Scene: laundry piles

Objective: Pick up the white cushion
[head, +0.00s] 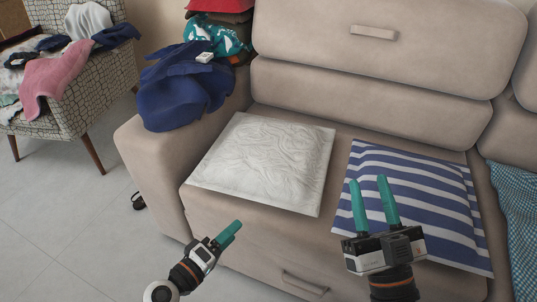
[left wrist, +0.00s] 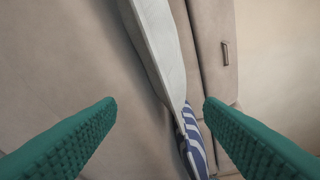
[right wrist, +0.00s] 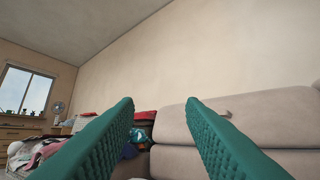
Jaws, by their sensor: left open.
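The white cushion (head: 264,163) lies flat on the left part of the sofa seat, with a wrinkled embossed cover. My left gripper (head: 231,232) is in front of the seat, below the cushion's near edge and apart from it. In the left wrist view its two green fingers (left wrist: 160,108) are spread wide and empty, with the pale edge of the white cushion (left wrist: 158,45) ahead between them. My right gripper (head: 369,188) points up in front of the blue-striped cushion, its fingers apart and empty. In the right wrist view its fingers (right wrist: 162,105) are also spread.
A blue and white striped cushion (head: 430,205) lies right of the white one. Dark blue clothes (head: 180,90) are piled on the left armrest (head: 165,150). A patterned chair (head: 90,75) with clothes stands at the left. A checked cloth (head: 515,215) is at the right edge. The tiled floor (head: 60,220) is mostly clear.

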